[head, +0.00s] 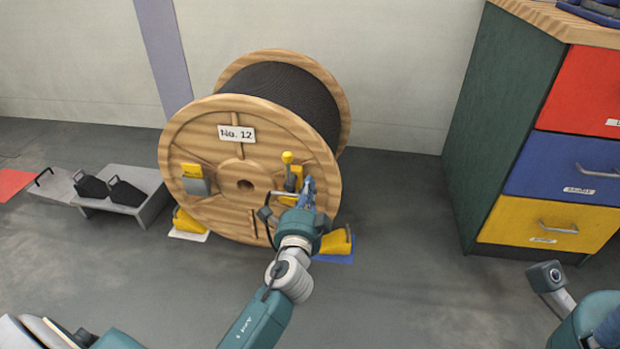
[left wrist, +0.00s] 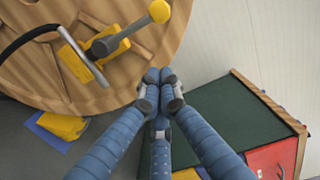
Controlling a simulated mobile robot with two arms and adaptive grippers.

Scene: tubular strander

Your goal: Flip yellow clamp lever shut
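The yellow clamp (head: 293,180) sits on the right part of the wooden reel's face. Its lever stands up from it, ending in a yellow ball knob (head: 288,157). In the left wrist view the lever (left wrist: 128,30) is a grey rod slanting up and right from the yellow clamp body (left wrist: 108,48) to the yellow ball (left wrist: 160,11). My left gripper (head: 308,184) is just right of the clamp. Its blue fingertips (left wrist: 160,76) are together, with nothing seen between them, below the knob and apart from it in that picture. My right gripper is mostly cut off at the lower right.
The reel (head: 205,140), marked No. 12, rests between yellow chocks (head: 187,223). A grey bar (left wrist: 84,62) and a black cable curve cross the clamp. A low grey stand (head: 150,205) is at left, a drawer cabinet (head: 490,130) at right. Floor between reel and cabinet is clear.

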